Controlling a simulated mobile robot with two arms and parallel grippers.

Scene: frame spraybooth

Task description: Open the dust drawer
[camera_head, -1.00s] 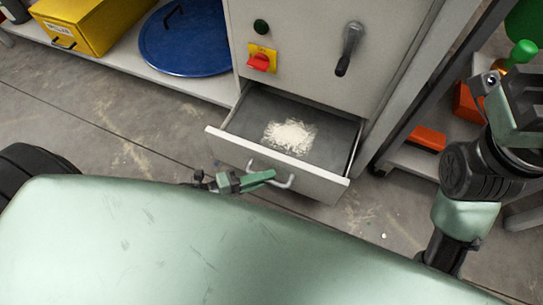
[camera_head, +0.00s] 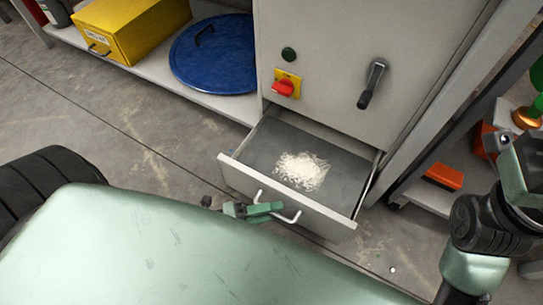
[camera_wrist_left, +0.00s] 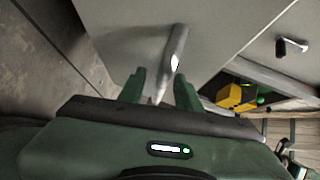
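The dust drawer (camera_head: 242,177) stands pulled out of the grey cabinet, with a heap of pale dust (camera_head: 300,172) on its floor. Its bar handle (camera_head: 292,217) is on the front panel. My left gripper (camera_head: 272,208) is at the left part of this handle. In the left wrist view the handle (camera_wrist_left: 177,50) runs down between the two fingers of my left gripper (camera_wrist_left: 160,88), which stand apart with gaps beside the bar. My right arm shows at the right edge of the head view, but its fingers do not show.
The cabinet front (camera_head: 325,50) carries a red switch (camera_head: 284,88) and a dark lever (camera_head: 372,84). A low shelf at left holds a yellow box (camera_head: 130,30) and a blue lid (camera_head: 215,55). An orange box (camera_head: 443,176) is on a shelf at right. Bare floor lies left of the drawer.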

